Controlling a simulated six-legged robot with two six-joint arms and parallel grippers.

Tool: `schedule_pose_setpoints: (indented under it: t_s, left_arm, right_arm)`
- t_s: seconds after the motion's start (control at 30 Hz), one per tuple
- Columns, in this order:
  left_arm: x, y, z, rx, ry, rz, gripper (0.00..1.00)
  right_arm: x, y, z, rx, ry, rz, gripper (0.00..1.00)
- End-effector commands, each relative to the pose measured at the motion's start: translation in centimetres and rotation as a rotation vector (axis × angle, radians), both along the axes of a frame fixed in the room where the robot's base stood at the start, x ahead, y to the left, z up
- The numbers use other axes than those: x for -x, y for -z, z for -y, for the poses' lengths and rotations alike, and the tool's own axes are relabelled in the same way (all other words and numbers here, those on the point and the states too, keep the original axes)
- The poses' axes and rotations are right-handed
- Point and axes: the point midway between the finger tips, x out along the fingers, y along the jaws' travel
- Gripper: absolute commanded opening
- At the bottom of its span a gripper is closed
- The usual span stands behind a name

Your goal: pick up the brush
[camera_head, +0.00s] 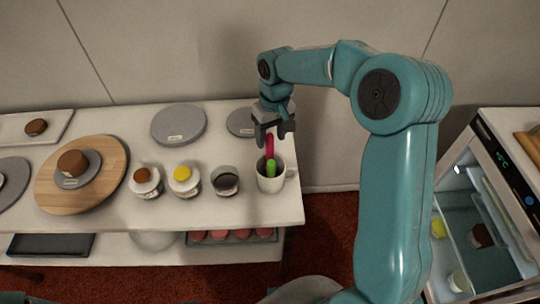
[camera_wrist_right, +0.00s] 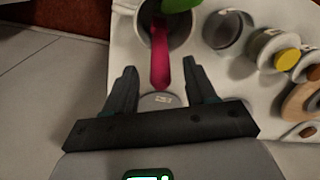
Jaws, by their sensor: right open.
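A white mug (camera_head: 270,182) stands near the right end of the table, and it also shows at the top of the right wrist view (camera_wrist_right: 178,40). A pink-handled tool (camera_head: 269,146) and a green tool (camera_head: 271,166) stand in it; their lower ends are hidden, so I cannot tell which is the brush. My right gripper (camera_head: 273,132) is open at the upper end of the pink handle. In the wrist view the pink handle (camera_wrist_right: 160,62) shows between the two open fingers (camera_wrist_right: 160,69); I see no contact. My left gripper is not in view.
Jars with a brown top (camera_head: 147,183) and a yellow top (camera_head: 184,181) and a dark-filled jar (camera_head: 226,182) stand left of the mug. Grey discs (camera_head: 179,124) lie behind. A wooden turntable (camera_head: 105,185) is further left. An open fridge (camera_head: 490,225) stands at the right.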

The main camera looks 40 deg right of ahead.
Motion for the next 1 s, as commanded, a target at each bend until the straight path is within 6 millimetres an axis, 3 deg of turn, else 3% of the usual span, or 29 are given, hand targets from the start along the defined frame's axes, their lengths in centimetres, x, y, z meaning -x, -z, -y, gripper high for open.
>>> schedule_pose_setpoints:
  t_s: [0.23,0.53,0.57,0.7,0.73,1.0]
  left_arm:
    - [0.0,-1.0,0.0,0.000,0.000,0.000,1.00]
    - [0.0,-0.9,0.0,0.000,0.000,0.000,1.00]
    - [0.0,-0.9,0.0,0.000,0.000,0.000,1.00]
    - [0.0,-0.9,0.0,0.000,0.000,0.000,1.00]
    - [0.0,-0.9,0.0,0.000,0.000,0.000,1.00]
    - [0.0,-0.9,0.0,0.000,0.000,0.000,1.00]
  right_arm:
    - [-0.3,3.8,-0.2,-0.001,0.000,-0.005,0.56]
    - [-0.4,4.6,-0.2,-0.001,-0.001,-0.002,0.56]
    - [-0.4,4.6,-0.2,-0.001,-0.001,-0.002,0.49]
    - [-0.5,4.6,-0.2,-0.001,-0.001,-0.002,0.04]
    - [-0.4,4.6,-0.2,-0.001,-0.001,-0.002,0.00]
    - [-0.4,4.5,-0.2,0.000,-0.001,-0.001,0.00]
